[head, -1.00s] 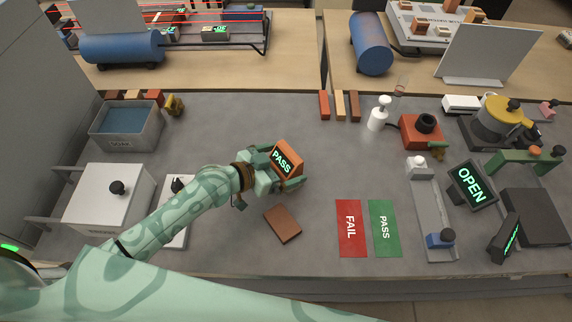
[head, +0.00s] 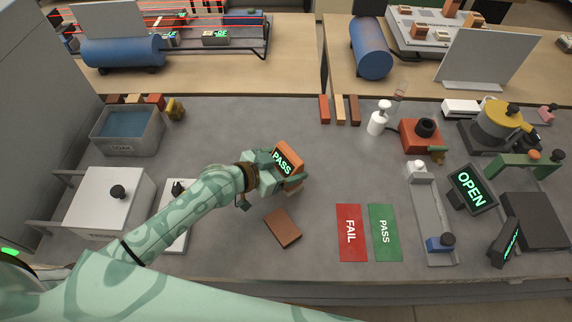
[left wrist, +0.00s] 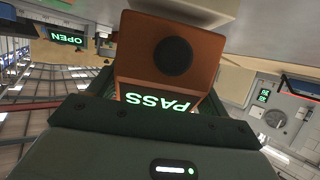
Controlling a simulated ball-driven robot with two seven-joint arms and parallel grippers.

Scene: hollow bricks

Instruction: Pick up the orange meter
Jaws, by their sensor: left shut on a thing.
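The orange meter (head: 289,153) is a small orange box with a dark screen reading PASS in green. It is at the middle of the grey bench in the head view. My left gripper (head: 284,173) is shut on it, with the fingers at its sides. In the left wrist view the meter (left wrist: 205,55) fills the upper middle, with a round black knob or disc on one face and its screen text upside down. I cannot tell whether the meter is touching the bench. My right gripper is not in view.
A brown brick (head: 282,228) lies just in front of the gripper. Red FAIL (head: 351,233) and green PASS (head: 384,232) mats lie to the right. A soak tub (head: 126,133) and white box (head: 109,202) stand left. The bench between gripper and mats is clear.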

